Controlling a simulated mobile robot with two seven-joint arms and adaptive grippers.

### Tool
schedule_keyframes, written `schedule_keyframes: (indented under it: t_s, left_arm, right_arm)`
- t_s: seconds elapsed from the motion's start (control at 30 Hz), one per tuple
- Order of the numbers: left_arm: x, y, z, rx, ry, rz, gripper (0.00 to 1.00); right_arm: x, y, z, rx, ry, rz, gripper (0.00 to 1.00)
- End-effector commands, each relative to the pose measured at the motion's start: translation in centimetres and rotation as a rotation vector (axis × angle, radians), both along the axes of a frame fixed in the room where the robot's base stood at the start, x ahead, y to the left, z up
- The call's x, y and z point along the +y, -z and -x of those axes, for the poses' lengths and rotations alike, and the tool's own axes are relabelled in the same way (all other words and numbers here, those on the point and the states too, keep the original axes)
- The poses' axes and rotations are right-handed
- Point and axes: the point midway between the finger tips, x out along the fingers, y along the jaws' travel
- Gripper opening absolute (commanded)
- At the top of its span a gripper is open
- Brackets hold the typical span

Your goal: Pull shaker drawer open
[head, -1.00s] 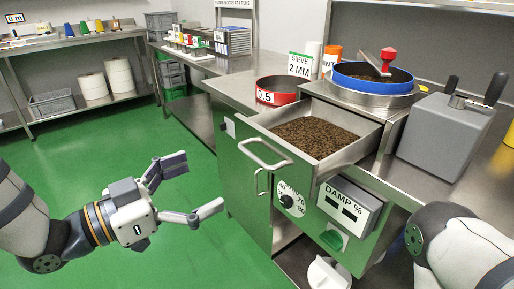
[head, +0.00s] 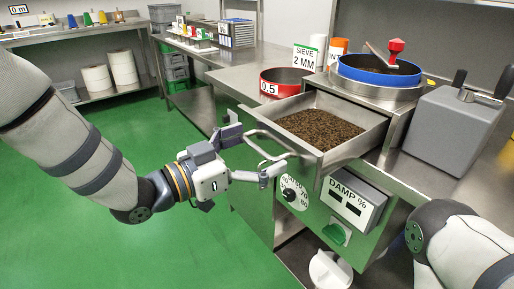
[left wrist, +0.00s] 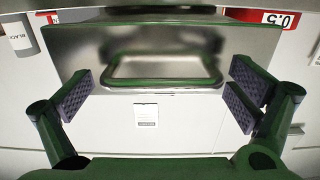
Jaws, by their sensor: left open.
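The shaker drawer (head: 345,146) is a steel drawer of dark granules, standing out from the cabinet below the blue-rimmed sieve (head: 378,72). Its bar handle (head: 262,152) is on the front face. My left gripper (head: 255,151) is open at the handle, one finger near each end of it. In the left wrist view the handle (left wrist: 163,84) lies between the spread fingers of the gripper (left wrist: 163,98), with visible gaps to both sides.
A damp-percent panel (head: 349,200) and a dial (head: 293,193) are below the drawer. A red sieve (head: 285,82) stands behind it, and a grey box with handles (head: 452,128) is to the right. Green floor (head: 120,235) is clear at left.

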Motion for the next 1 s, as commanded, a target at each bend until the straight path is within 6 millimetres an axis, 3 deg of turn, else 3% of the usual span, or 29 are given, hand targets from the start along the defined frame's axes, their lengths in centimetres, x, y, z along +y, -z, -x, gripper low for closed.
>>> schedule_keyframes:
  t_s: [0.03,0.3,0.47,0.6,0.83,0.87,1.0]
  left_arm:
    - [0.0,0.0,0.0,0.0,0.0,0.0,1.0]
    - [0.0,0.0,0.0,0.0,0.001,0.0,0.41]
    - [-0.7,0.0,-0.4,-0.001,0.002,0.001,0.4]
    - [-1.9,0.0,-1.3,0.002,0.002,0.002,0.4]
    - [-1.9,0.0,-1.3,0.005,0.002,0.002,0.4]
    - [-1.9,0.0,-1.3,0.005,0.002,0.002,0.97]
    - [-1.9,0.1,-1.3,0.003,0.001,0.001,1.0]
  right_arm:
    - [0.0,0.0,0.0,0.0,0.0,0.0,0.4]
    - [0.0,0.0,0.0,0.0,0.0,0.0,0.4]
    - [0.0,0.0,0.0,-0.001,0.0,0.0,0.4]
    - [0.0,-0.1,-0.1,-0.002,0.0,0.0,0.4]
    - [0.0,-0.1,0.0,-0.002,0.0,0.0,0.4]
    - [0.0,-0.1,0.0,-0.002,0.0,0.0,0.4]
    - [0.0,-0.1,0.0,-0.001,0.0,0.0,0.4]
